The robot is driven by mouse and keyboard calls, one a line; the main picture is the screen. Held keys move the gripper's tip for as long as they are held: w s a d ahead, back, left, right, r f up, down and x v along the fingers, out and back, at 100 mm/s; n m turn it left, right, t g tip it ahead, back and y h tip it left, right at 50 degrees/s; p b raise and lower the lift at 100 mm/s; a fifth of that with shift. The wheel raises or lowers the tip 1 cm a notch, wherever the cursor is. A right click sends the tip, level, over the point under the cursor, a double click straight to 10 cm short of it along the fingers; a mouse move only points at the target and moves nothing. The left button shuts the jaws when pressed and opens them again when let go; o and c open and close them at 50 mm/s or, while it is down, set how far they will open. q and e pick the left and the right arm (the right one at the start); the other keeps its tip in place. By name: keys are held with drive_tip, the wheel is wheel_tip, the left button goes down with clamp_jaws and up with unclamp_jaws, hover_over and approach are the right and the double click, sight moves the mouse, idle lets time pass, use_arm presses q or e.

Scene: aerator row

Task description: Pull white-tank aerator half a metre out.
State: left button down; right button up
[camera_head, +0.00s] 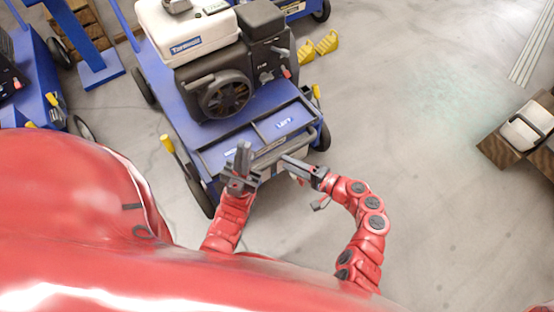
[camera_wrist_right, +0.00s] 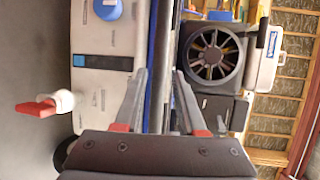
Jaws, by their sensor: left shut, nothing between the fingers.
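The white-tank aerator (camera_head: 195,100) stands upper centre in the head view, with a blue deck, black engine and white tank (camera_head: 190,28). Its dark front bar (camera_head: 292,143) faces me. My left gripper (camera_head: 243,150) is shut and empty, at the left part of the aerator's front edge; whether it touches the aerator is unclear. My right gripper (camera_head: 288,161) is just in front of the bar's middle. In the right wrist view its fingers (camera_wrist_right: 160,72) are apart, with the aerator's engine fan (camera_wrist_right: 210,55) beyond. Whether the bar lies between them is unclear.
Another blue machine (camera_head: 45,85) stands at the left, and part of one shows behind. Yellow pieces (camera_head: 318,47) lie behind right. A wooden crate (camera_head: 493,150) with a white item is at the far right. The floor right of the aerator is clear.

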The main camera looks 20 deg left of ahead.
drive_tip(key=b+x, duration=0.1)
drive_tip(key=x, duration=0.4)
drive_tip(key=shift+a, duration=0.15)
clamp_jaws()
idle(1.3)
